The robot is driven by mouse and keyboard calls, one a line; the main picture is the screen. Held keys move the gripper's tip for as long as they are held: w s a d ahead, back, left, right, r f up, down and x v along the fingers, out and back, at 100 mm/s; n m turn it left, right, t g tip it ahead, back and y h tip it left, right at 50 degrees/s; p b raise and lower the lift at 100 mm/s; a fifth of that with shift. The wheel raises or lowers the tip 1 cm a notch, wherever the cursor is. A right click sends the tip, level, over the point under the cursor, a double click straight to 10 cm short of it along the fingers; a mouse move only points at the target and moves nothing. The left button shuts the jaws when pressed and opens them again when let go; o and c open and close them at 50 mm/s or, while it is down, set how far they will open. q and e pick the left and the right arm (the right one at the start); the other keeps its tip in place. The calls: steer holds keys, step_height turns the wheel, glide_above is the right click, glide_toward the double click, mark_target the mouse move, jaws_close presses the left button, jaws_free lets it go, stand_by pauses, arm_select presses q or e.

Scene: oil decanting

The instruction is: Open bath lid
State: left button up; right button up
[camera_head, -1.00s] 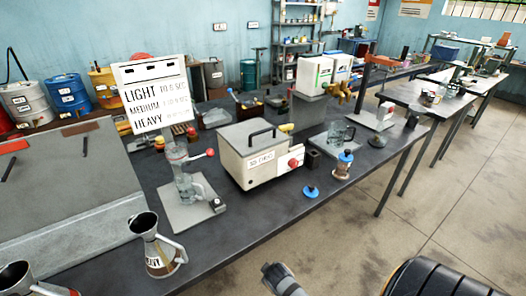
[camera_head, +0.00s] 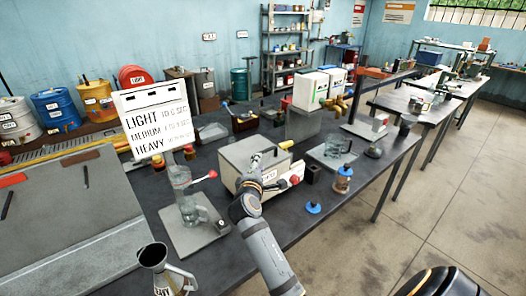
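The bath is a light grey box (camera_head: 231,161) with a flat lid, standing on the dark workbench. Its lid looks shut. A red knob (camera_head: 294,180) sits on its front right. My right arm reaches in from the bottom, and my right gripper (camera_head: 258,163) is over the front of the bath, near the lid handle. The gripper and wrist cover much of the handle and the front label. The fingers are too small and overlapped to tell whether they are open or touching the handle. My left gripper is not in view.
A metal jug (camera_head: 160,268) stands at the front left. A blue-capped bottle (camera_head: 343,180) and a glass beaker (camera_head: 333,147) are to the right.

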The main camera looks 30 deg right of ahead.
mark_target(264, 151)
steer(key=p+x, duration=0.3)
steer(key=x, duration=0.7)
steer(key=shift+d, duration=0.3)
jaws_close()
